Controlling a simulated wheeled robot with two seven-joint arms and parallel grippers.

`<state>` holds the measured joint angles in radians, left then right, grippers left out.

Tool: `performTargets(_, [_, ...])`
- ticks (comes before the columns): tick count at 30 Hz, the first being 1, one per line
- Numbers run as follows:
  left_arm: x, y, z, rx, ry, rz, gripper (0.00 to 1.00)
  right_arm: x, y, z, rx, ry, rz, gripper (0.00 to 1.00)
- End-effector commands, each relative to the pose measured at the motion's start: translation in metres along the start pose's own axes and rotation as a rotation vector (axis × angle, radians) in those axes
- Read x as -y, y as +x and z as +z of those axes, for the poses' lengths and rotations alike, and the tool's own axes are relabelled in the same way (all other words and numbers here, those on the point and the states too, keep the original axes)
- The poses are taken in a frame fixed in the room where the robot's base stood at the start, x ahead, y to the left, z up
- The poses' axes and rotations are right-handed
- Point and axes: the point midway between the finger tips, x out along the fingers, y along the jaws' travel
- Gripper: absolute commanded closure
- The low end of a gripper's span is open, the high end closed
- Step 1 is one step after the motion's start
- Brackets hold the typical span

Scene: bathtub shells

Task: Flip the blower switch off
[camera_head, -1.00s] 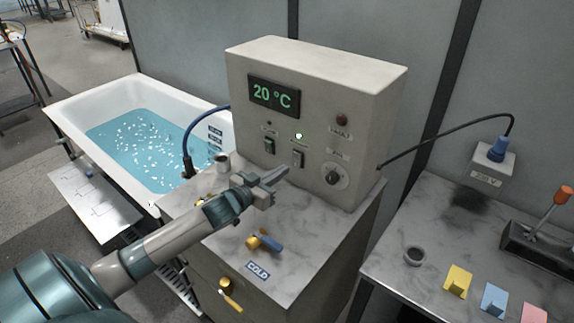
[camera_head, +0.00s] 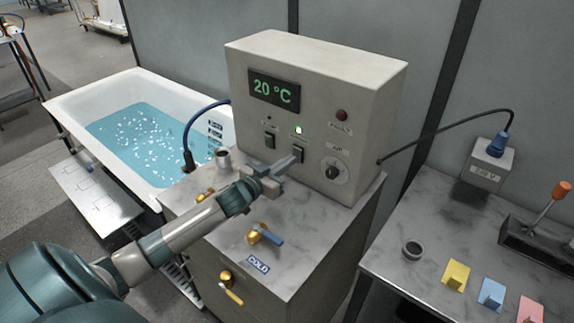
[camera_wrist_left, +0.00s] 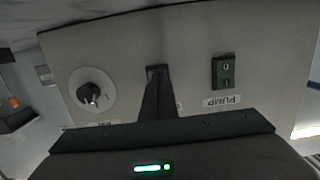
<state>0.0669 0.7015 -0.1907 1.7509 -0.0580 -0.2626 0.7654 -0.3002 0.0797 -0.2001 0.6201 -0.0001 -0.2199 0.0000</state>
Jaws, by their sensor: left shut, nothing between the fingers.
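The control box (camera_head: 315,70) stands on a marble-topped cabinet. Its front has two rocker switches. The right one, beside the pump switch, is the blower switch (camera_head: 298,153); its label is too small to read. A green lamp (camera_head: 298,130) above it is lit. The pump switch (camera_head: 269,141) is to its left; it also shows, upside down, in the left wrist view (camera_wrist_left: 223,71). My left gripper (camera_head: 294,161) is shut and empty, its tips at the blower switch's lower part. In the wrist view the fingertips (camera_wrist_left: 157,72) cover most of that switch; contact cannot be told. My right gripper is out of view.
A knob (camera_head: 334,171) sits right of the blower switch, under an unlit red fault lamp (camera_head: 342,115). A water-filled bathtub (camera_head: 75,92) is at left.

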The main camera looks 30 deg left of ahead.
Motion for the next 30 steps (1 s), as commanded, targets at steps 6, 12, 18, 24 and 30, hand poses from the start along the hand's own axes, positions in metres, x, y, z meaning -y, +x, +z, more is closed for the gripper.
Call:
performTargets(6, [0.001, 0.008, 0.009, -0.074, -0.002, -0.003, 1.0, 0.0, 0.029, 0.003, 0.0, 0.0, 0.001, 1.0])
performTargets(12, [0.002, 0.009, 0.004, -0.082, 0.001, -0.004, 1.0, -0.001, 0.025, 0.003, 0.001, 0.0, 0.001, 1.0])
performTargets(18, [0.002, 0.006, 0.003, -0.084, 0.002, -0.004, 1.0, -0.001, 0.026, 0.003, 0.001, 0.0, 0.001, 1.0])
performTargets(24, [0.002, -0.007, 0.006, -0.083, 0.003, -0.003, 1.0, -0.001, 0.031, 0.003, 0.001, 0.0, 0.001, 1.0])
performTargets(30, [0.001, -0.033, 0.011, -0.08, 0.002, -0.002, 1.0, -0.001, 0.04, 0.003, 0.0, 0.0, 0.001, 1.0])
